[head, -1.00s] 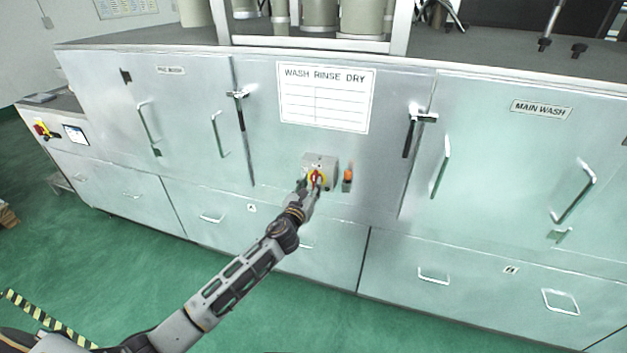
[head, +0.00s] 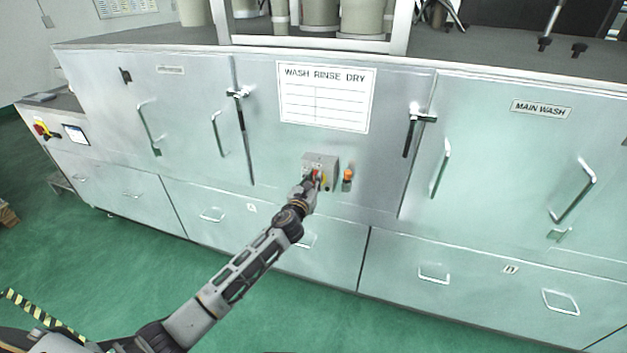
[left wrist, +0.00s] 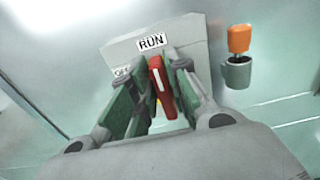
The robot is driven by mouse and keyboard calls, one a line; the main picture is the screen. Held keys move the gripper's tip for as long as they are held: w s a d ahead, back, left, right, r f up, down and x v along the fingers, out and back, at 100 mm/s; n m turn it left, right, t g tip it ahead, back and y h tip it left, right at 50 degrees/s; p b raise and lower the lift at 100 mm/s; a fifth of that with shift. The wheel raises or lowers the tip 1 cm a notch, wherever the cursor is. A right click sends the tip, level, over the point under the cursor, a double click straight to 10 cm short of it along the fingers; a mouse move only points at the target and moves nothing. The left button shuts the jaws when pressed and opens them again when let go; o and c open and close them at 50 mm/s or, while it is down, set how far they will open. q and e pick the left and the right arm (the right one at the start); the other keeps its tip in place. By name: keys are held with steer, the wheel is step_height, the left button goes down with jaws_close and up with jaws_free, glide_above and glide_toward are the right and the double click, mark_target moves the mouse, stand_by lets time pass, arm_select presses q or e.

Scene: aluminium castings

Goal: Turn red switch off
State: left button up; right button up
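The red switch (left wrist: 159,84) is a red handle with a white mark, on a grey box (head: 320,165) on the cabinet front. In the left wrist view the handle points up toward the RUN label (left wrist: 151,41), leaning slightly left. An OFF label (left wrist: 122,72) at the left is partly hidden by a finger. My left gripper (left wrist: 157,75) has its green-padded fingers close on both sides of the handle and looks shut on it. In the head view the left gripper (head: 311,181) covers much of the switch. A little yellow shows behind the handle. My right gripper is not in view.
An orange-topped part (left wrist: 239,39) in a grey holder sits just right of the switch box. Door handles (head: 440,168) and latches (head: 238,94) stick out from the cabinet front. Another red and yellow switch (head: 41,130) is at the far left.

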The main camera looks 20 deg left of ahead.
arm_select(q)
jaws_close()
steer(key=shift+a+n, duration=0.1)
steer(key=shift+n, duration=0.4)
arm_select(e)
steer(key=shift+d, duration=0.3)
arm_select(q)
steer(key=shift+a+f+n+b, duration=0.3)
steer(key=shift+f+n+b, duration=0.05)
steer(key=shift+n, duration=2.5)
steer(key=shift+a+f+n+b, duration=0.3)
steer(key=shift+a+f+n, duration=0.1)
steer(key=shift+n, duration=2.4)
steer(key=shift+a+f+n+b, duration=0.25)
steer(key=shift+f+n+b, duration=0.1)
steer(key=shift+n, duration=2.5)
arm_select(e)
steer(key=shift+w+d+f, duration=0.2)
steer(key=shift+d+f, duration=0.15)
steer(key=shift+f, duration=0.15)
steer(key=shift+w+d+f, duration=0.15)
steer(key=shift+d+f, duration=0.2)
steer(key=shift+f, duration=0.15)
